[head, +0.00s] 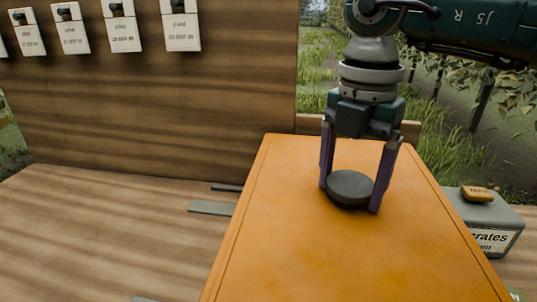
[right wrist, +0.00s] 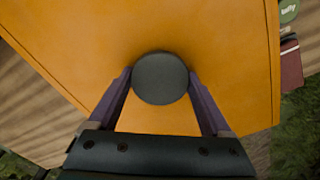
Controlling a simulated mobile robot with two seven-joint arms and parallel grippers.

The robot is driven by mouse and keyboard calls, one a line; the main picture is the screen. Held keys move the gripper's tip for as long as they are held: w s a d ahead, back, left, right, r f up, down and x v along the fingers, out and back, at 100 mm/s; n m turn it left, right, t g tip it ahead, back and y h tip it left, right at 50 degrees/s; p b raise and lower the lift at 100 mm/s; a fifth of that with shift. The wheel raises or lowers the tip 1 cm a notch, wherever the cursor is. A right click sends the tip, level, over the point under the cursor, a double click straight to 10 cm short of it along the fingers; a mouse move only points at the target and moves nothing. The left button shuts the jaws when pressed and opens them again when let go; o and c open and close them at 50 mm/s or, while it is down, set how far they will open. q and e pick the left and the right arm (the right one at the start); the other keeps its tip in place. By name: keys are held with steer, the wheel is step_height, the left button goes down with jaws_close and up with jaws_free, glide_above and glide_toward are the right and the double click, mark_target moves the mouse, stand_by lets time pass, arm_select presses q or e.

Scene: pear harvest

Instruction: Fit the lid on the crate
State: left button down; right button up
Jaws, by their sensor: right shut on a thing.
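The lid is a large flat orange panel (head: 300,235) with a dark round knob (head: 350,187) on top. It also fills most of the right wrist view (right wrist: 215,40), where the knob (right wrist: 160,78) sits between the fingers. My right gripper (head: 351,188) comes down from above and is shut on the knob, one purple finger on each side. No crate shows clearly under the panel, so I cannot tell whether the lid rests on it or is held above it. My left gripper is not in view.
A wooden tabletop (head: 95,235) lies left of the lid, with flat grey strips (head: 211,208) beside its edge. A wooden board (head: 150,110) with several white tags stands behind. A grey box lettered "crates" (head: 506,216), with a small wooden block (head: 477,194) on top, is at right.

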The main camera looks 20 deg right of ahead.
mark_target(350, 183)
steer(key=o, duration=1.4)
steer(key=shift+o, duration=0.2)
step_height(350, 183, up, 3)
steer(key=p, duration=0.3)
steer(key=shift+r, duration=0.1)
step_height(350, 183, up, 8)
steer(key=p, duration=0.7)
